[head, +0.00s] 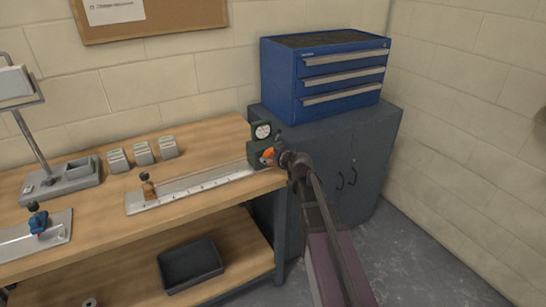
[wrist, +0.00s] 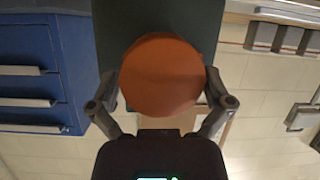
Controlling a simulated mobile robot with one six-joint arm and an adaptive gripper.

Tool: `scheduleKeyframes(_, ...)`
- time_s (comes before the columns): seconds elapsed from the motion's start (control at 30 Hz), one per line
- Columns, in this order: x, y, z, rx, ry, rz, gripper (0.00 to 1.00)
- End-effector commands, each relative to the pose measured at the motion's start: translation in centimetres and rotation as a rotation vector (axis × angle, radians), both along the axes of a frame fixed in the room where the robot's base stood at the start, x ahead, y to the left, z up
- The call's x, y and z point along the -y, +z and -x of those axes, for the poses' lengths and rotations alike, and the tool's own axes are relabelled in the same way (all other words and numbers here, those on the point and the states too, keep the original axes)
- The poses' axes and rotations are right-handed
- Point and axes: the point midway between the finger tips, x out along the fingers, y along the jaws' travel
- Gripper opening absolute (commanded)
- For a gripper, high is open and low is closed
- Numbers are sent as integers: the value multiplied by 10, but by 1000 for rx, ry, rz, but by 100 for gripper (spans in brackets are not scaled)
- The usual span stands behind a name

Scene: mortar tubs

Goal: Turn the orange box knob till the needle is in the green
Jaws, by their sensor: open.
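The orange knob (head: 268,155) sits on the front of a dark green box (head: 256,149) at the right end of the workbench. A round white dial (head: 262,131) stands on top of the box; its needle is too small to read. My gripper (head: 284,158) is right at the knob in the head view. In the wrist view the knob (wrist: 161,75) is large and round, and my open gripper (wrist: 161,95) has one finger on each side of it. I cannot tell whether the fingers touch it. The dial is not seen in the wrist view.
A long scaled rail (head: 195,187) lies on the workbench (head: 100,222) left of the box. Several small grey blocks (head: 143,153) stand behind it. A blue drawer chest (head: 325,75) sits on a grey cabinet (head: 345,150) behind and right of the box.

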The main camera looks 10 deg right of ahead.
Motion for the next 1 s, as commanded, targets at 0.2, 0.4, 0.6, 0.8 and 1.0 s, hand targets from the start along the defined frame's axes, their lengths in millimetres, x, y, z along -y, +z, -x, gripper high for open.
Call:
scheduleKeyframes(0.2,0,0,0,0,0,0,73)
scheduleKeyframes(0.4,0,0,0,1,0,-1,44)
scheduleKeyframes(0.6,1,0,-1,-20,-1,-67,44)
scheduleKeyframes(0.8,2,-1,-2,-73,-1,-233,44)
scheduleKeyframes(1.0,1,0,-1,-102,0,-326,44)
